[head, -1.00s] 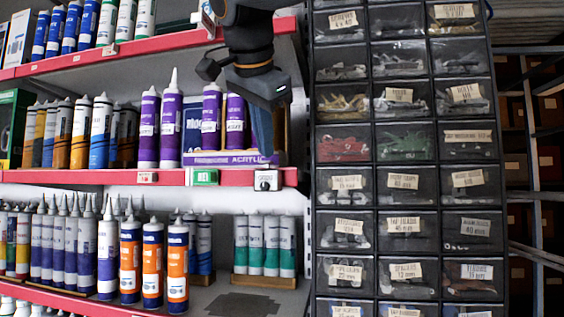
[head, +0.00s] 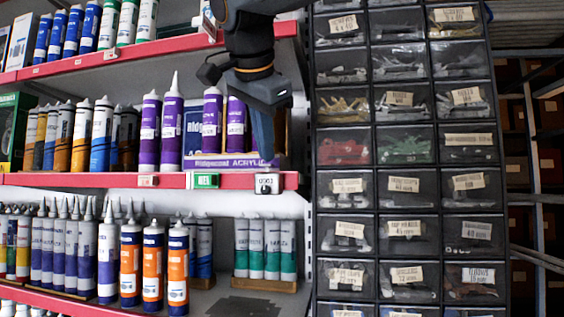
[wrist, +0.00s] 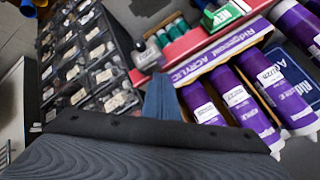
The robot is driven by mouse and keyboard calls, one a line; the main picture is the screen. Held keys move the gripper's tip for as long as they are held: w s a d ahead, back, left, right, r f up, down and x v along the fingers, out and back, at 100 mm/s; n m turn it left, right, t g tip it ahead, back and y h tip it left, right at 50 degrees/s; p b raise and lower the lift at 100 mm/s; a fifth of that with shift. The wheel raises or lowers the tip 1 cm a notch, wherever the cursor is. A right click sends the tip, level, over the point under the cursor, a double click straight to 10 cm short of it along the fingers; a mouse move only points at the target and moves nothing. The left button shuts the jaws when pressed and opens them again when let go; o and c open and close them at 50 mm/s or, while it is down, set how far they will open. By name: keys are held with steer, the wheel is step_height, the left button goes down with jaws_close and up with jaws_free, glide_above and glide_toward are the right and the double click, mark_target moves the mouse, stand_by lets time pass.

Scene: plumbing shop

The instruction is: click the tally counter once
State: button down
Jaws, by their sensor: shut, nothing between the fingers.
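The tally counter (head: 267,184) is a small silver and black device fixed on the red front edge of the middle shelf, near its right end. It also shows in the wrist view (wrist: 147,54), just beyond the fingertips. My gripper (head: 264,156) points down with its blue fingers closed together and empty. Its tips are just above the counter in the head view, and a gap shows between them. In the wrist view the closed fingers (wrist: 160,98) point toward the counter. Whether the tips are directly in line with its button cannot be told.
Purple tubes (head: 171,125) and an acrylic box (head: 225,161) stand on the shelf close by my gripper. A green tag (head: 203,180) is left of the counter. A black drawer cabinet (head: 405,186) stands to the right. The space in front of the shelf edge is clear.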

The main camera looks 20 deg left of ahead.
steer(key=shift+r+p, duration=0.5)
steer(key=shift+r, duration=0.25)
step_height(320, 180, up, 6)
steer(key=p, duration=0.6)
glide_above(265, 185)
steer(key=s, duration=0.1)
steer(key=shift+s+d, duration=0.15)
steer(key=shift+d, duration=0.1)
